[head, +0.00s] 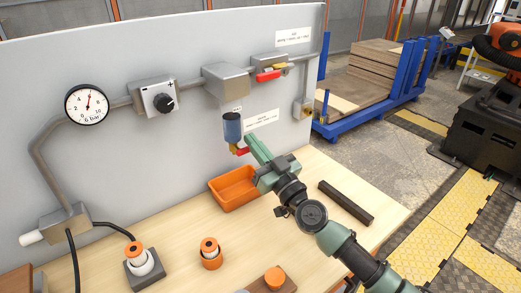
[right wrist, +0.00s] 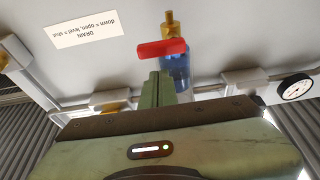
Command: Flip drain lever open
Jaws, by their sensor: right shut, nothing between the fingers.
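The red drain lever (head: 243,151) sits on a brass valve (head: 233,148) under a blue filter bowl (head: 232,127) on the panel. In the right wrist view the lever (right wrist: 161,49) looks about level, sticking out sideways from its brass fitting (right wrist: 171,22). My right gripper (head: 253,142) is shut and empty, its fingers pointing at the panel beside the lever. In the right wrist view the fingertips (right wrist: 158,76) appear close to the lever; I cannot tell whether they touch. The drain label (right wrist: 88,32) reads down = open, level = shut. My left gripper is not in view.
An orange bin (head: 234,188) stands on the bench below the valve. A second red lever (head: 268,76) is higher on the pipe. A gauge (head: 87,104) and a knob box (head: 156,97) are left. A dark bar (head: 346,203) lies on the bench at right.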

